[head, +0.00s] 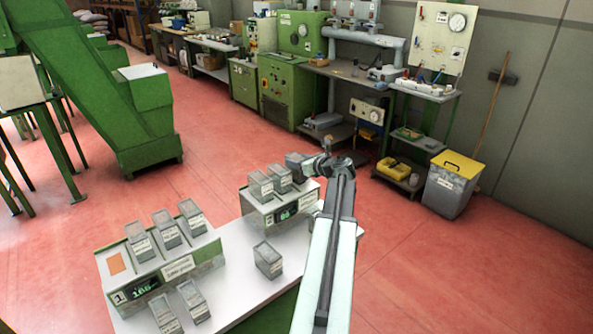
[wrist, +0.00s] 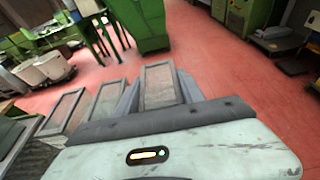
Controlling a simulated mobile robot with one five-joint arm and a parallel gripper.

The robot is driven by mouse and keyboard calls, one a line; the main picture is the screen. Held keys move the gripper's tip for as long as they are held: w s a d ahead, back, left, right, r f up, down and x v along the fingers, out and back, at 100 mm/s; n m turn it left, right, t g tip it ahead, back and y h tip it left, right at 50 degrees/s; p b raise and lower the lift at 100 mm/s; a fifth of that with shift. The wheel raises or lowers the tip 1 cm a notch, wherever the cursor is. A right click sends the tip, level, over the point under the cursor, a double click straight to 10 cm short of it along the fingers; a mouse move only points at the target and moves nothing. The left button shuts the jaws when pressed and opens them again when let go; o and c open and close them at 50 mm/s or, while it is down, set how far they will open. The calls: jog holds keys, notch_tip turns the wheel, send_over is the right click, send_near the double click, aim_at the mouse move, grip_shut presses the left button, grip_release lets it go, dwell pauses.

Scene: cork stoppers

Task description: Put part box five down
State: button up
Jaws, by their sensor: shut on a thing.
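My gripper (head: 305,164) is at the right end of the far scale (head: 257,216) on the white table. In the wrist view, its grey fingers (wrist: 160,92) close on both sides of a grey lidded box (wrist: 158,86), which I take as part box five; its label is not readable. In the head view this box (head: 295,160) is mostly hidden by the gripper. Two similar boxes, a left one (head: 260,187) and a middle one (head: 280,179), stand beside it on the scale. I cannot tell whether the held box touches the scale.
A near scale marked 1 (head: 200,268) carries three boxes in a row. Two boxes (head: 165,314) (head: 193,301) stand before it, and a single box (head: 268,260) stands mid-table. The white table (head: 235,290) has free room around that single box.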

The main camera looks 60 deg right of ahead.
jog(key=shift+f, duration=0.85)
jog(key=shift+r, duration=0.3)
jog(key=shift+f, duration=0.25)
jog(key=o, duration=1.4)
jog(key=shift+r, duration=0.1)
jog(key=shift+r, duration=0.15)
jog(key=p+v, duration=0.3)
jog(key=v, duration=0.9)
jog(key=shift+p, duration=0.35)
